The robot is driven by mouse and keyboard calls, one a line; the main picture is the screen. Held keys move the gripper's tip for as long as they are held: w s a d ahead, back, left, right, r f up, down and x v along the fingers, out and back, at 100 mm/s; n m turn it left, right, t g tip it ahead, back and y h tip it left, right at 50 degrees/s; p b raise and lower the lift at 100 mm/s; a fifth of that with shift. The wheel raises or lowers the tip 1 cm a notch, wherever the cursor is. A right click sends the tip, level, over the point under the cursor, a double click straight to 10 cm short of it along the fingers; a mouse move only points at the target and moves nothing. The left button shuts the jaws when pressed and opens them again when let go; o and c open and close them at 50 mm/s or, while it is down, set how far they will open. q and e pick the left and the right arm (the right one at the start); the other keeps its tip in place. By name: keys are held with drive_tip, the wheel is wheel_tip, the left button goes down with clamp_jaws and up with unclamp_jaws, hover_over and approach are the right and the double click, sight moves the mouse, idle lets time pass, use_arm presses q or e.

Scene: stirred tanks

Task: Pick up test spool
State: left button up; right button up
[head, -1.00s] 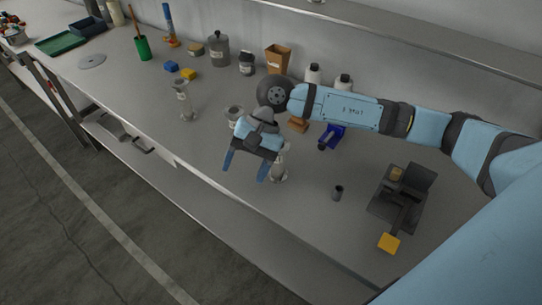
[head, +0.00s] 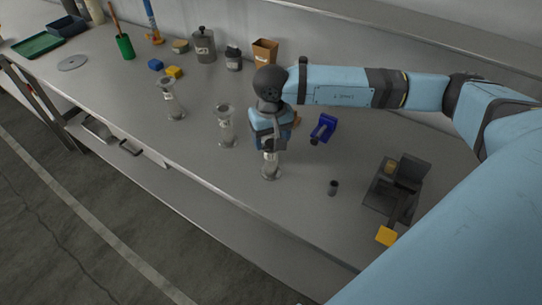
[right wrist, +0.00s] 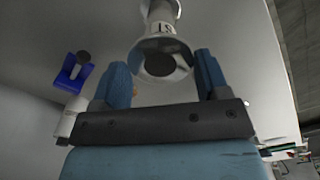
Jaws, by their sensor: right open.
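Three pale grey spools with flared ends and white labels stand upright on the bench: a far one (head: 172,98), a middle one (head: 226,126) and a near one (head: 270,166). My right gripper (head: 270,142) is open, right at the upper part of the near spool, and hides part of it. In the right wrist view the labelled spool (right wrist: 160,45) shows its dark round opening towards the camera. It sits between and just beyond my open fingertips (right wrist: 161,66), with a gap on both sides. My left gripper is not in view.
A small dark cup (head: 333,187), a blue clamp-like object (head: 323,128) and a dark device with a yellow part (head: 395,195) stand to the right. Grey jars (head: 203,45) and a brown box (head: 265,52) are at the back. Bench front left is clear.

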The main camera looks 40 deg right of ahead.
sight(271, 158)
wheel_tip(271, 158, down, 5)
drive_tip(key=shift+f+p, duration=0.2)
drive_tip(key=shift+p, duration=0.15)
drive_tip(key=c, duration=0.6)
drive_tip(key=shift+r, duration=0.15)
